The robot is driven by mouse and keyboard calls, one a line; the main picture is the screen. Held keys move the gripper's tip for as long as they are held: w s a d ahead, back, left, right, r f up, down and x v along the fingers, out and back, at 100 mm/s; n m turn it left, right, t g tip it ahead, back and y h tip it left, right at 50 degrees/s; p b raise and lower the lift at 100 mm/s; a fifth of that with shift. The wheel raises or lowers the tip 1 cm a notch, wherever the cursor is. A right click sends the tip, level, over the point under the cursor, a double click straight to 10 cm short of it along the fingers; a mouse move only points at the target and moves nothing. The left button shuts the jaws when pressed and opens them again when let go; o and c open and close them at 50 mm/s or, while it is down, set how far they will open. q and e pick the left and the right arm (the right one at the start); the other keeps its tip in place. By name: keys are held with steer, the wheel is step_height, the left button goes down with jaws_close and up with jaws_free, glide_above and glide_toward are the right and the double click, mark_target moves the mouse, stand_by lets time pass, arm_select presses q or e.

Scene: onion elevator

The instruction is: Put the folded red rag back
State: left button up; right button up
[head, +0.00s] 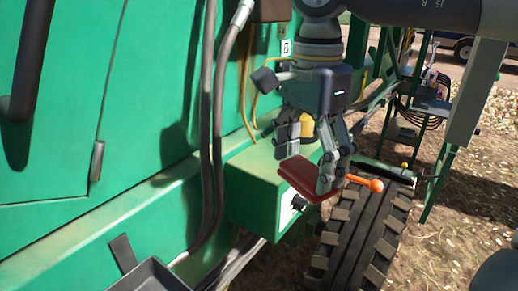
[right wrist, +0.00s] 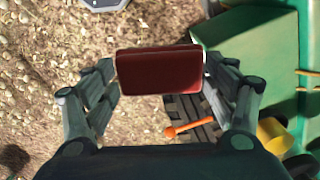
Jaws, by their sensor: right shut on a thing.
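The folded red rag (head: 300,180) is a flat dark red pad held between the fingers of my right gripper (head: 309,172). In the right wrist view the rag (right wrist: 160,72) lies across the gap between the two fingertips. My right gripper is shut on it. In the head view the rag appears over the front edge of a green box (head: 255,180) on the machine's side; whether it touches the box is unclear. In the right wrist view the box (right wrist: 250,45) is to the right of the rag. My left gripper is not in view.
A black tyre (head: 350,245) stands below the rag, with an orange-handled item (head: 366,183) near its top. A yellow object (head: 307,128) is behind my right gripper. Dark hoses (head: 212,120) run down the green machine (head: 110,110). A dark open tray (head: 150,275) is at the bottom left.

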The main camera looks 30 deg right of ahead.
steer(key=w+d+p, duration=0.1)
steer(key=w+p, duration=0.1)
steer(key=w, duration=0.3)
steer(key=w+d+p, duration=0.1)
steer(key=w+p, duration=0.1)
steer(key=w, duration=0.3)
steer(key=w+d+f+p, duration=0.1)
steer(key=w+p, duration=0.1)
steer(key=w, duration=0.3)
steer(key=shift+w+d+f, duration=0.1)
steer(key=shift+w+d, duration=0.05)
steer(key=shift+d, duration=0.25)
steer(key=shift+w+p, duration=0.1)
steer(key=shift+p, duration=0.25)
steer(key=shift+d+f, duration=0.1)
steer(key=shift+f, duration=0.15)
step_height(320, 180, down, 3)
steer(key=shift+p, duration=0.85)
steer(key=shift+w+f, duration=0.1)
steer(key=shift+f, duration=0.1)
steer(key=o, duration=0.9)
steer(key=shift+o, duration=0.2)
